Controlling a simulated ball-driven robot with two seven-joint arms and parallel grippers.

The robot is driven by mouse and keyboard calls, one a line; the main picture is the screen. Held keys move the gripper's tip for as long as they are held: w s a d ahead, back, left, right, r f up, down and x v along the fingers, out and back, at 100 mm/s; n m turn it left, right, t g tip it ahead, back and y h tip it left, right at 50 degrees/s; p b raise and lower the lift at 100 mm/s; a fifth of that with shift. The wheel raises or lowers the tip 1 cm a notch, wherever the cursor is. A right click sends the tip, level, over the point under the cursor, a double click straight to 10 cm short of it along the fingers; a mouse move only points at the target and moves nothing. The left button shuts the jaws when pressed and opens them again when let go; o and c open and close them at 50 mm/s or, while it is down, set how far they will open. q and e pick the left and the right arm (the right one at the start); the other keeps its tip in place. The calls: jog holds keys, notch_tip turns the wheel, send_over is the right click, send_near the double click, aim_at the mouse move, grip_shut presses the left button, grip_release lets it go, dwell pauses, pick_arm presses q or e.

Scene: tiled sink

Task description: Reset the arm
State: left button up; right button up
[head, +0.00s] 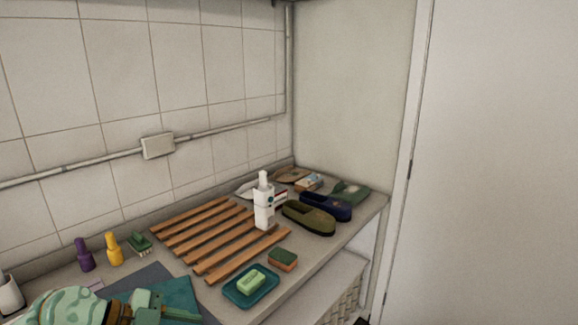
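My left arm, mint green, comes in at the lower left corner. Its gripper (165,307) is low over a teal mat at the front of the counter (262,310). The fingers are small and blend with the teal behind them, so I cannot tell whether they are open or shut. I see no object clearly held in them. My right arm and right gripper are not in view.
A teal tray (232,297) with green soap (251,282) lies right of my gripper, near a sponge (283,260). Behind are a wooden rack (195,232), white bottle (264,205), shoes (308,218), purple bottle (85,256), yellow bottle (114,251) and brush (139,243).

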pick_arm(q)
jog(key=d+r+n+t+h, duration=0.3)
jog(key=d+r+t, duration=0.2)
jog(key=r+t, duration=0.5)
jog(key=s+a+f+n+t+y, duration=0.1)
jog(key=s+a+f+n+y, duration=0.1)
jog(key=a+f+n+y, duration=0.55)
jog(key=s+a+f+n+y, duration=0.35)
jog(key=a+y, duration=0.25)
jog(key=y, duration=0.4)
jog(key=s+a+f+m+g, duration=0.3)
jog(key=s+f+g, duration=0.6)
jog(key=s+f, duration=0.35)
jog(key=s+d+f+n+g+h, duration=0.1)
jog(key=s+d+f, duration=0.1)
jog(key=f, duration=1)
jog(key=s+d+f+g+h, duration=0.1)
jog(key=s+d+f+h, duration=0.15)
jog(key=f, duration=1.05)
jog(key=s+f+n+g, duration=0.1)
jog(key=s+f, duration=0.6)
jog(key=s, duration=0.3)
jog(key=s+f+n+g, duration=0.1)
jog(key=s+f+g, duration=0.1)
jog(key=s+f, duration=0.5)
jog(key=s, duration=0.2)
jog(key=shift+s+f+n, duration=0.25)
jog(key=shift+s+n, duration=0.15)
